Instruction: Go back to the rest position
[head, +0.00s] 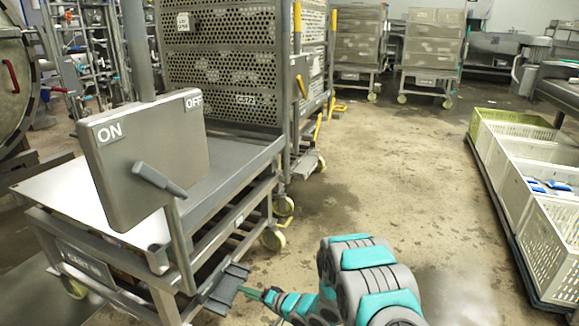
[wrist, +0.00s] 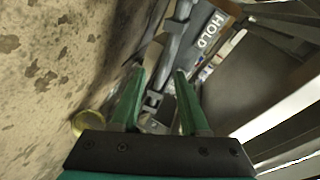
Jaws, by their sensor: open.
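My gripper (wrist: 160,78) shows in the wrist view with its two green fingers apart and nothing between them. In the head view my gripper (head: 248,292) is low, near the front right corner of a steel cart (head: 88,268), next to a grey bracket (head: 225,288) on it. I cannot tell whether it touches the bracket. A grey box (head: 150,150) marked ON and OFF stands on the cart, with its lever (head: 160,180) sloping down to the right. In the wrist view a plate marked HOLD (wrist: 208,32) lies beyond the fingertips.
A tall perforated cage trolley (head: 220,60) stands behind the cart. At the right, white crates (head: 545,205) and a green crate (head: 520,118) sit on a low dark platform. Two more cage trolleys (head: 355,45) stand at the back. The floor (head: 400,170) between is clear.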

